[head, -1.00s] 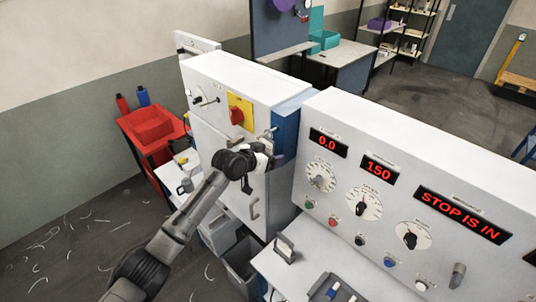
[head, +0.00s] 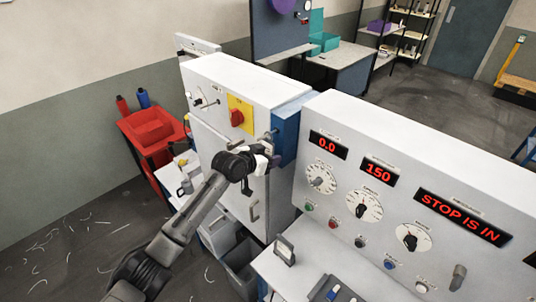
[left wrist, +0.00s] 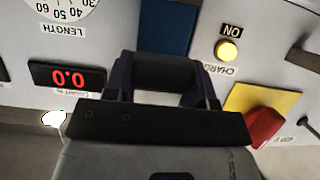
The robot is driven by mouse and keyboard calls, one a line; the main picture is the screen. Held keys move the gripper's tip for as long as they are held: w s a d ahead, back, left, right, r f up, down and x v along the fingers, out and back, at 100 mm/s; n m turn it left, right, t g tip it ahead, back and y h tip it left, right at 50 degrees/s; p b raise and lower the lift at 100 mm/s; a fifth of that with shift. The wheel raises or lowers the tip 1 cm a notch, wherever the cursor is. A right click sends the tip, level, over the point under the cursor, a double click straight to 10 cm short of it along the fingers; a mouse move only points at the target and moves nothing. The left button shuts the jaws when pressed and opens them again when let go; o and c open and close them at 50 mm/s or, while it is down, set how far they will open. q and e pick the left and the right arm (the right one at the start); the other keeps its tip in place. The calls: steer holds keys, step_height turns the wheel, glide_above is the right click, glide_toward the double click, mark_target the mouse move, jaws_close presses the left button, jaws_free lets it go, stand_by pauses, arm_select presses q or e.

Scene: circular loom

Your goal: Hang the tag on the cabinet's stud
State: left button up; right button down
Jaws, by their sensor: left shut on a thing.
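The cabinet (head: 226,125) is the white box left of centre, with a red switch (head: 237,117) on a yellow plate. A small peg-like fitting (head: 272,136) shows at its right front edge; I cannot be sure it is the stud. My left gripper (head: 272,160) is just below that fitting, in front of the cabinet. In the left wrist view, a dark piece (left wrist: 165,70) spans between the dark fingers of the left gripper (left wrist: 165,84), which is shut on it. I take it to be the tag; its face is hidden. My right gripper is out of view.
A blue panel (head: 286,138) stands beside the cabinet. The white control console (head: 440,185) with red displays and dials is close on the right. A grey bin (head: 240,268) stands below, and a red crate (head: 152,128) at left.

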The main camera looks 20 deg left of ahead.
arm_select(q)
steer(key=shift+s+r, duration=0.1)
steer(key=shift+s+a+r+p, duration=0.2)
steer(key=shift+s+p, duration=0.15)
steer(key=shift+p, duration=0.3)
steer(key=shift+s+a, duration=0.1)
steer(key=shift+s, duration=0.05)
steer(key=s+p, duration=0.1)
steer(key=s+a+p, duration=0.1)
steer(key=s, duration=0.1)
steer(key=s+a+p, duration=0.1)
steer(key=p, duration=0.1)
steer(key=shift+s+r, duration=0.25)
steer(key=shift+f, duration=0.1)
